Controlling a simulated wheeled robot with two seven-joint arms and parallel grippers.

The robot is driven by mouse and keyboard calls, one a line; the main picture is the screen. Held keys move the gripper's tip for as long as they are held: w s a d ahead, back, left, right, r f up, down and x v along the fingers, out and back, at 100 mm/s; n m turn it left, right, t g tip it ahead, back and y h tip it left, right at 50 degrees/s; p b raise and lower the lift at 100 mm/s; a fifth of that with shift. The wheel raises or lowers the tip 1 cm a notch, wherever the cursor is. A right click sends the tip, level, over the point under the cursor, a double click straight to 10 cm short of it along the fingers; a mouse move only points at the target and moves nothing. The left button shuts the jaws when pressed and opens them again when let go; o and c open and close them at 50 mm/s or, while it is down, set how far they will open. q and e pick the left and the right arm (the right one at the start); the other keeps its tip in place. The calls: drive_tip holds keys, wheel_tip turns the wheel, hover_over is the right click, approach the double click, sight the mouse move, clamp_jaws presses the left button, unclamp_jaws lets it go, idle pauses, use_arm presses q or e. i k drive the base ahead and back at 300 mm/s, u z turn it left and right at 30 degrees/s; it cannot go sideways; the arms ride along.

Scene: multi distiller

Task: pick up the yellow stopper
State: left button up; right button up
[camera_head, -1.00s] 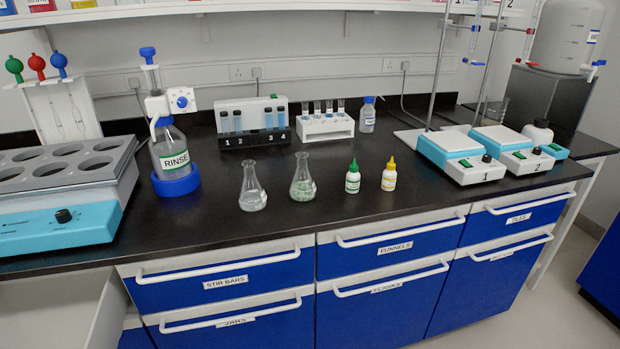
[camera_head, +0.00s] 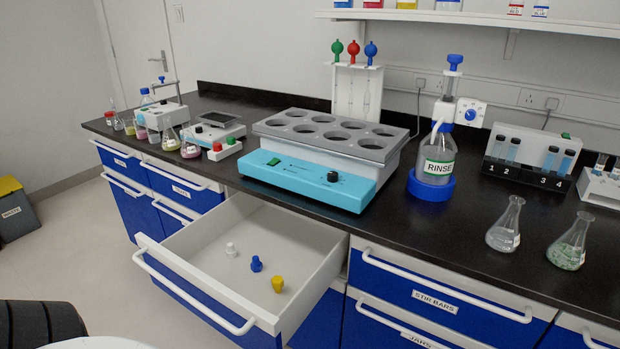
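The yellow stopper (camera_head: 278,284) lies in the open drawer (camera_head: 172,262), towards its front right. A blue stopper (camera_head: 256,264) lies just behind and left of it, and a white stopper (camera_head: 231,249) lies farther back and left. All three are apart on the pale drawer floor. Neither of my grippers shows in the head view. A dark ribbed part at the lower left edge may be part of my own body.
The drawer juts out below the counter, with a white handle bar (camera_head: 190,294) along its front. A teal water bath (camera_head: 320,170) stands on the counter above it. The rinse bottle (camera_head: 436,165) and two flasks stand to the right. The space above the drawer is clear.

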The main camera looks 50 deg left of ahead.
sight(277, 282)
drive_tip(key=u, duration=1.65)
drive_tip(key=k, duration=0.5)
drive_tip(key=z, duration=0.5)
drive_tip(key=i, duration=0.65)
drive_tip(key=u, duration=0.45)
